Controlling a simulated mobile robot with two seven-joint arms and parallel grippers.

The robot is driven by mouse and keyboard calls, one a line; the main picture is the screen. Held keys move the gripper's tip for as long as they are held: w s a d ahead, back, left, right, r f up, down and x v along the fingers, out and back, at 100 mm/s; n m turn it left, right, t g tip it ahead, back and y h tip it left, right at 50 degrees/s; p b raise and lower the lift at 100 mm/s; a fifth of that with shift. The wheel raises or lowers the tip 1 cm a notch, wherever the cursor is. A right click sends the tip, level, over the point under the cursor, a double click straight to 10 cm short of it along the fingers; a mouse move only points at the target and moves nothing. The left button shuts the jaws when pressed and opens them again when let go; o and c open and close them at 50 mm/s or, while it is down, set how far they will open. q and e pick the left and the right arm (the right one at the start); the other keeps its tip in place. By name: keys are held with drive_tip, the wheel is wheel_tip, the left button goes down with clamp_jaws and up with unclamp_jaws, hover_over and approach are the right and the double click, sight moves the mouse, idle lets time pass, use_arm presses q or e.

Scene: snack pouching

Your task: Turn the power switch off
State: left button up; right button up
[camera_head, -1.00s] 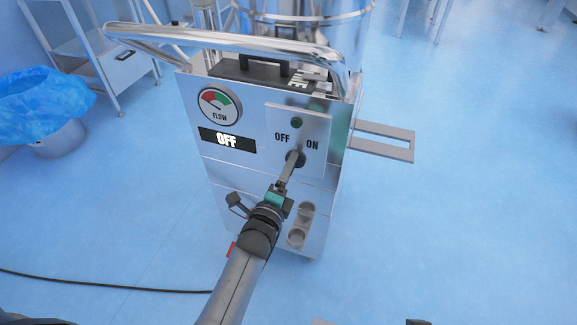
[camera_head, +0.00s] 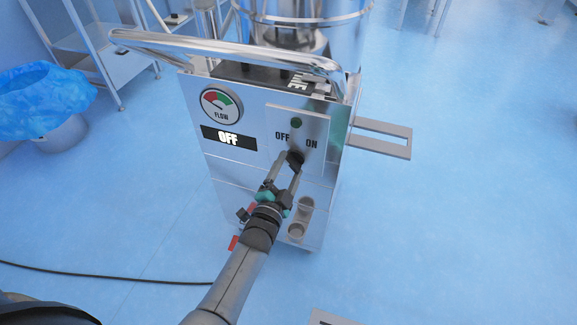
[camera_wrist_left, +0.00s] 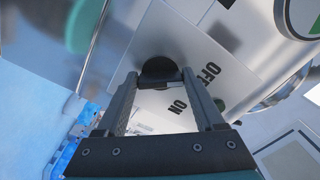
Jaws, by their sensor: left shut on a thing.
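The power switch (camera_head: 295,158) is a dark knob on the steel front panel (camera_head: 317,165) of the machine, below the OFF and ON labels. My left gripper (camera_head: 288,167) reaches up to it from below with its fingers on the knob. In the left wrist view the black round knob (camera_wrist_left: 160,72) sits between the tips of the left gripper (camera_wrist_left: 158,84), which is shut on it. The display (camera_head: 228,138) reads OFF. A dark green lamp (camera_head: 296,123) is above the labels. The knob's exact pointing is partly hidden by the fingers. My right gripper is not visible.
A round FLOW gauge (camera_head: 221,105) is above the display. A chrome handle (camera_head: 230,47) runs along the machine's top. A slotted metal bracket (camera_head: 382,138) sticks out to the right. A blue-lined bin (camera_head: 42,100) stands at the left. The blue floor is open at the right.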

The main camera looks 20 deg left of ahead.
use_arm(q)
drive_tip(key=shift+n, duration=0.6)
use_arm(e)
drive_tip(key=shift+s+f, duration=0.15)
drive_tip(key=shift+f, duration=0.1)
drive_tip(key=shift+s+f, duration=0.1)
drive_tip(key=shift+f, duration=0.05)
use_arm(q)
drive_tip(key=o, duration=1.4)
drive_tip(key=shift+s, duration=0.1)
drive_tip(key=shift+s+p, duration=0.2)
drive_tip(key=shift+p, duration=0.1)
drive_tip(key=s+p, duration=0.1)
drive_tip(key=s, duration=0.4)
drive_tip(key=s+p, duration=0.2)
drive_tip(key=s, duration=0.2)
drive_tip(key=s+p, duration=0.1)
drive_tip(key=s, duration=0.4)
drive_tip(key=shift+s+a, duration=0.3)
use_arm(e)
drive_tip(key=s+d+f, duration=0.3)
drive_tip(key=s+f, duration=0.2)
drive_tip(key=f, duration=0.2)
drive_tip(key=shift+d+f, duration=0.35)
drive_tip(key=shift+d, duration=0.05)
